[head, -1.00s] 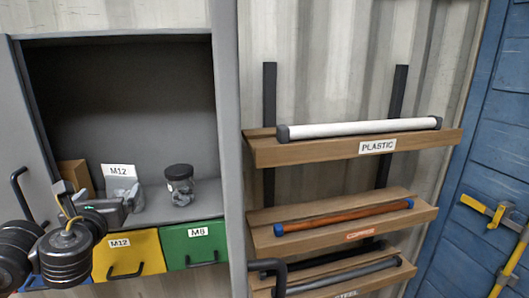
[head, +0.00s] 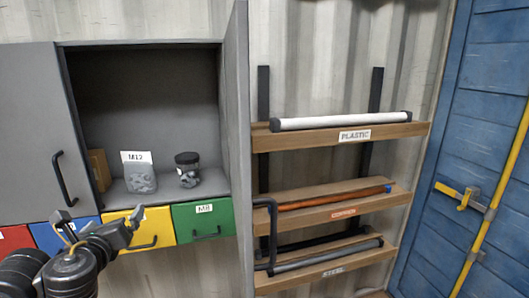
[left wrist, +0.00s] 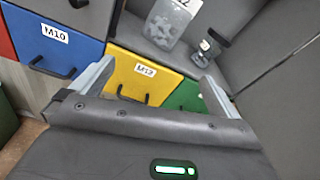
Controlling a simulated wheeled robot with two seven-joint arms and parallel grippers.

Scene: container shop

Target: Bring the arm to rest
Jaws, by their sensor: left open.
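My left gripper (head: 100,226) is open and empty, in front of the yellow and blue drawers at the lower left of the head view. In the left wrist view its two fingers (left wrist: 156,74) stand wide apart with nothing between them. The yellow drawer labelled M12 (left wrist: 128,82) shows behind them. My right gripper is in neither view.
A clear M12 bag (head: 139,180) and a black-lidded jar (head: 187,171) stand on the cabinet shelf. The green M8 drawer (head: 204,222) is shut. An open cabinet door (head: 240,120) sticks out beside the rack's plastic shelf (head: 300,138).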

